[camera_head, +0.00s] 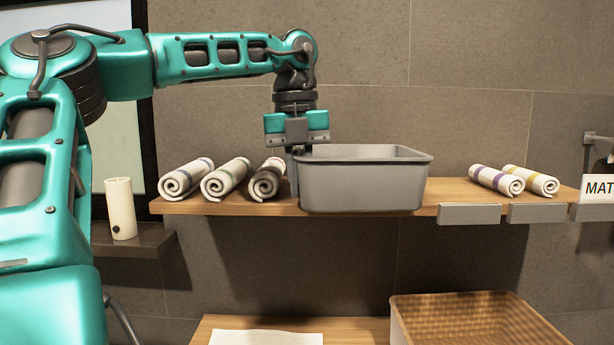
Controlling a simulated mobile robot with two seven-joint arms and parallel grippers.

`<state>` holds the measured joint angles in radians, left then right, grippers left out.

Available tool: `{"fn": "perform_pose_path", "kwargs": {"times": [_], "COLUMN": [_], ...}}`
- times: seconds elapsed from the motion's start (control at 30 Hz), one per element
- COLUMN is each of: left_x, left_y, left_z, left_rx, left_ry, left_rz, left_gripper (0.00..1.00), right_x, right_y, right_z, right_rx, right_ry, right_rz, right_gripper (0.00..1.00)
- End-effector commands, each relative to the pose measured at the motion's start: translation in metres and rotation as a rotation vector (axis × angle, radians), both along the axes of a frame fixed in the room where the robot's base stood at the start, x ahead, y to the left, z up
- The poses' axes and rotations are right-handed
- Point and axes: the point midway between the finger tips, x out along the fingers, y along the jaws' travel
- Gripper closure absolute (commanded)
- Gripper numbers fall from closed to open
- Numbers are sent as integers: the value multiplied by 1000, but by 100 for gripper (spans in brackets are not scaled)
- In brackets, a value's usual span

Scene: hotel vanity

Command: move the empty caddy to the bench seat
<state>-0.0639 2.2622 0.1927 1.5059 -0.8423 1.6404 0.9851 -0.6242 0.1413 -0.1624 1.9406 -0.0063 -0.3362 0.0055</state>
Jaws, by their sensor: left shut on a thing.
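The grey caddy (362,187) is at the middle of the wooden wall shelf (445,190), upright; no contents show above its rim, but its floor is hidden. My left gripper (296,165) points down at the caddy's left end and is shut on its left wall. I cannot tell whether the caddy rests on the shelf or hangs just off its front edge. A wooden surface (360,328) at the bottom may be the bench seat. My right gripper is not in view.
Several rolled towels (228,179) lie left of the caddy, the nearest close to my gripper. Two more (497,181) lie at right. Grey label plates (470,214) line the shelf front.

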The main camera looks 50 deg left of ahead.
Motion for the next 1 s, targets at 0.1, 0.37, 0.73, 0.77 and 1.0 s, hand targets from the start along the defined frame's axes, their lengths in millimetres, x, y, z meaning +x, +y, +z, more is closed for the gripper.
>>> {"fn": "perform_pose_path", "kwargs": {"times": [0.1, 0.37, 0.73, 0.77, 1.0], "left_x": [-1, -1, -1, -1, -1], "left_y": [2, 3, 3, 3, 3], "left_z": [1, 1, 1, 1, 1], "left_rx": [0, 0, 0, 0, 0], "left_ry": [-2, -4, -2, -2, -1], "left_rz": [-2, -3, -2, -2, -2], "left_gripper": [100, 100, 67, 64, 59], "right_x": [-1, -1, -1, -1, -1], "right_y": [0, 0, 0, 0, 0], "right_z": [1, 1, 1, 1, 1], "right_rx": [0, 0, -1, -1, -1], "right_ry": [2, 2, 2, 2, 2], "right_rz": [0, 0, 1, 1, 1], "right_gripper": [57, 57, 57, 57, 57]}}
